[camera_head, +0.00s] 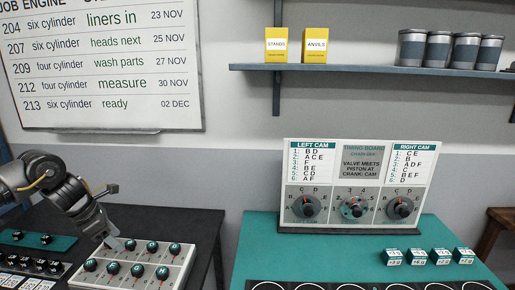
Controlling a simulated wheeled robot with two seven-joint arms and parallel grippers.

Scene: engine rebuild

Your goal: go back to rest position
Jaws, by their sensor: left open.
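My left gripper (112,240) comes in from the left on a dark jointed arm. It is open, at the back left corner of a pale tray (178,277) that holds several dark round-topped pieces with teal marks. Whether a fingertip touches the tray or a piece, I cannot tell. Nothing shows between its fingers. My right gripper is not in view.
A timing board (361,160) with three dials stands at the back of the teal mat (262,236). Several small teal-and-white blocks (418,257) sit at its right. A shelf (350,69) holds yellow boxes and grey cups. A whiteboard (100,65) hangs at left.

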